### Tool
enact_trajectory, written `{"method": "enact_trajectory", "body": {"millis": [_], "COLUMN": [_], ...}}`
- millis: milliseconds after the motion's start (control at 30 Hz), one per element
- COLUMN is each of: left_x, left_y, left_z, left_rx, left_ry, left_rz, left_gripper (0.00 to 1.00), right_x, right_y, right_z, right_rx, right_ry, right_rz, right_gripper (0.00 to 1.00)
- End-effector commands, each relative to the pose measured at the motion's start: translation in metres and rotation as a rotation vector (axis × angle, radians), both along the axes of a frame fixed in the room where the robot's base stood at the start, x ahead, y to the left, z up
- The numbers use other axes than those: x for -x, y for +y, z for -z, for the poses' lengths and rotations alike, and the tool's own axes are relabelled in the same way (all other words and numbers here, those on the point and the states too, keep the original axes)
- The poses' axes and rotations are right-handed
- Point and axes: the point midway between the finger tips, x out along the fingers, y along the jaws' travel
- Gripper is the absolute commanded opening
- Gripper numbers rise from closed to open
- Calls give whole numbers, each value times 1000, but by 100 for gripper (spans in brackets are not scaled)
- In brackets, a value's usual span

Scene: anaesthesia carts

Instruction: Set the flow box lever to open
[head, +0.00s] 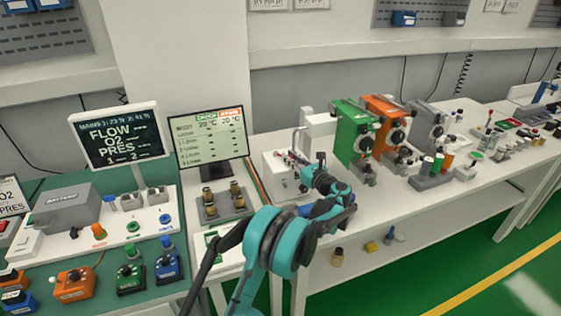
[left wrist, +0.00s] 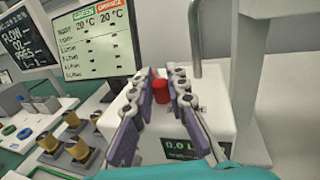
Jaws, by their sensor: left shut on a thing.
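The flow box (head: 279,180) is a white box on the white bench, right of the dark screen. In the left wrist view the flow box (left wrist: 215,112) fills the middle and right, with a dark display reading about 0.0 L on its front. A red lever knob (left wrist: 161,92) stands on it between the fingers of my left gripper (left wrist: 164,76). The fingers are shut on the knob from both sides. In the head view my left gripper (head: 303,160) reaches over the box and hides the lever. My right gripper is not in view.
A monitor (head: 211,140) with a green and orange table stands left of the box, with a grey tray of brass parts (head: 222,208) before it. A metal pipe (left wrist: 195,50) rises behind the knob. Green, orange and grey vaporizers (head: 352,132) stand to the right.

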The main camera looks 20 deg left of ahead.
Motion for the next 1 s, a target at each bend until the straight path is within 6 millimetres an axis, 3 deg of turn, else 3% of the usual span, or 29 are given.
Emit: {"method": "enact_trajectory", "body": {"millis": [400,967,1000], "left_x": [-15,-17,-17], "left_y": [-4,-3,-3], "left_z": [1,2,2], "left_rx": [3,3,3], "left_ry": [2,2,2], "left_rz": [-194,-223,-222], "left_gripper": [0,0,25], "right_x": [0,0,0], "right_y": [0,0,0], "right_z": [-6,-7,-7], "right_rx": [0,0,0], "right_ry": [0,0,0], "right_rz": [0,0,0], "right_gripper": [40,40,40]}}
